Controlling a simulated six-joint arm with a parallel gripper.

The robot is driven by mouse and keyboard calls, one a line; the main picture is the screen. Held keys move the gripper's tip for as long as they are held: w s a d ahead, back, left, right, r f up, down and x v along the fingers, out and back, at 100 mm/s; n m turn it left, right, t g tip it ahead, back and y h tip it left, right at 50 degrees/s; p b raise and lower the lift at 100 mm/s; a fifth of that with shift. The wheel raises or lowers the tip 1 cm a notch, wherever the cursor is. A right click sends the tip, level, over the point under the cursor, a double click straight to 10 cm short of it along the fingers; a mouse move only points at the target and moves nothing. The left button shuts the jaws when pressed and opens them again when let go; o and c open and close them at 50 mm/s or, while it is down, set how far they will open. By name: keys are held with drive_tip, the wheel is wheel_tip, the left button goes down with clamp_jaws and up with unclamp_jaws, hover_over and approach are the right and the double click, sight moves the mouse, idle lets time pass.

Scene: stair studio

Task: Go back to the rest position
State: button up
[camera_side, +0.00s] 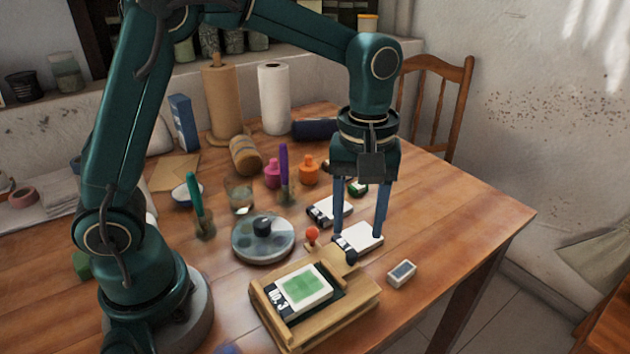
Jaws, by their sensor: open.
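My gripper (360,232) points straight down over the right part of the wooden table (460,215). Its two blue fingers are apart. The fingertips are close to a white card-like block with a dark end (362,236), which lies just behind a wooden frame. I cannot tell whether the fingers touch it. The wooden frame (365,303) stands near the front edge and holds a white card with a green patch, marked No. 3 (303,289). A similar white block (328,210) lies just left of my gripper.
Behind stand pink (272,175) and orange (309,171) bottles, upright pens, a jar and paper rolls (274,100). The table's right side is clear.

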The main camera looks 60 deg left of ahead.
drive_tip(key=s+a+r+m+t, duration=0.1)
drive_tip(key=s+a+r+t, duration=0.3)
drive_tip(key=r, duration=0.4)
drive_tip(key=s+a+f+m+t, duration=0.1)
drive_tip(key=s+f+m, duration=0.2)
drive_tip(key=s+m, duration=0.5)
drive_tip(key=shift+a+t, duration=0.25)
drive_tip(key=shift+t, duration=0.05)
idle(0.9)
